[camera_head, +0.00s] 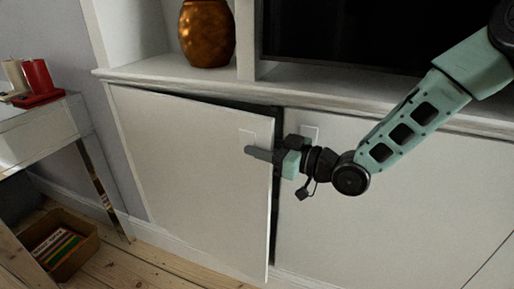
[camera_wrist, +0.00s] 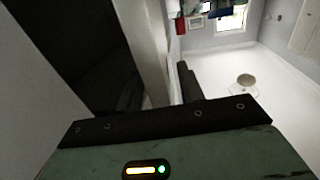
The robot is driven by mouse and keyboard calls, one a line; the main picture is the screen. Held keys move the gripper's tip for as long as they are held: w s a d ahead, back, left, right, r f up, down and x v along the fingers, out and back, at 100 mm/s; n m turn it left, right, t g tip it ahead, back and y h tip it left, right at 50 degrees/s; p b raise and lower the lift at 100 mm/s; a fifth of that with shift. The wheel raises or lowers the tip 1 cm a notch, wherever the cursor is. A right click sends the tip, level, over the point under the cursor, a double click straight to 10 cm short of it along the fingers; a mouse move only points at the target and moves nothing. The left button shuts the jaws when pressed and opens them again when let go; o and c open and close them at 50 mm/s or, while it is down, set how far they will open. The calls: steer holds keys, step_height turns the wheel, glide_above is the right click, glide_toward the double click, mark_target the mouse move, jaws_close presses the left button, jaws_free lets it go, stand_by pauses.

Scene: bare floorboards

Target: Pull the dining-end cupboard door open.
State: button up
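The left cupboard door (camera_head: 190,180) is a plain pale panel standing ajar, with a dark gap along its top and right edge. A small pale square plate (camera_head: 247,137) is near its upper right edge. My gripper (camera_head: 262,154) is at that right edge, one dark finger lying across the door's front just below the plate. In the wrist view a dark finger (camera_wrist: 189,84) is beside the pale door edge (camera_wrist: 150,45), with the dark cupboard interior (camera_wrist: 85,65) to its left. The other finger is hidden or lost in the dark, so its grip is unclear.
The neighbouring right door (camera_head: 375,200) is closed, with its own plate (camera_head: 310,132). A copper vase (camera_head: 207,33) stands on the ledge above, beside a dark screen (camera_head: 350,35). A side table (camera_head: 45,130) with candles and a box of books (camera_head: 58,243) are at left.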

steer(key=shift+w+a, duration=0.3)
steer(key=shift+a, duration=0.3)
